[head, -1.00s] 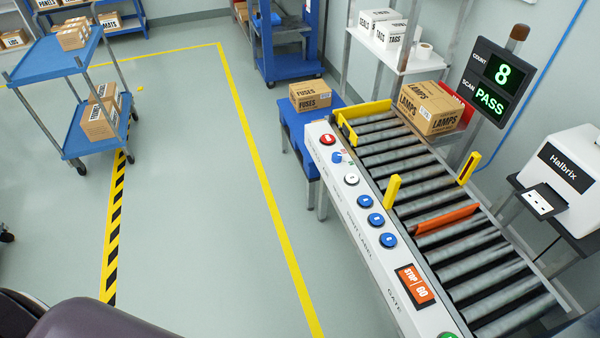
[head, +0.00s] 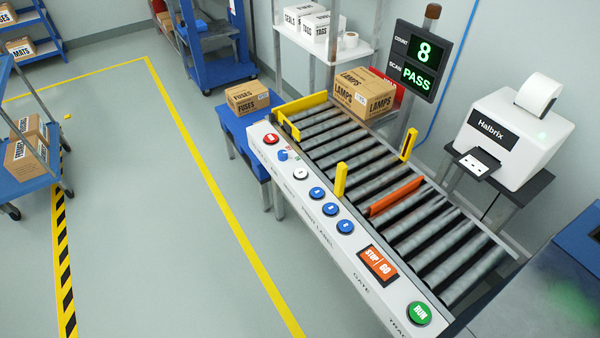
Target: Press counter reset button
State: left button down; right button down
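The control panel (head: 309,218) runs along the near side of the roller conveyor. It carries a red button (head: 271,139), a blue knob (head: 283,155), a white button (head: 300,173), several blue buttons (head: 331,209) and a green RUN button (head: 420,313). The small labels are too blurred to tell which button is the counter reset. The display (head: 418,62) reads COUNT 8 and SCAN PASS. Neither of my grippers is in view.
A LAMPS box (head: 364,93) sits at the conveyor's far end, and an orange bar (head: 395,195) crosses the rollers (head: 440,235). A FUSES box (head: 247,97) stands on a blue table (head: 232,124). A white printer (head: 515,133) is at right. The floor (head: 180,240) left of the panel is clear.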

aim_at(299, 172)
jog(key=i+j+z, duration=0.15)
jog(key=j, duration=0.2)
jog(key=i+j+z, duration=0.1)
jog(key=j, duration=0.25)
jog(key=i+j+z, duration=0.15)
jog(key=j, duration=0.25)
jog(key=i+j+z, duration=0.15)
jog(key=j, duration=0.25)
jog(key=i+j+z, duration=0.1)
jog(key=j, duration=0.3)
jog(key=i+j+z, duration=0.15)
jog(key=j, duration=0.25)
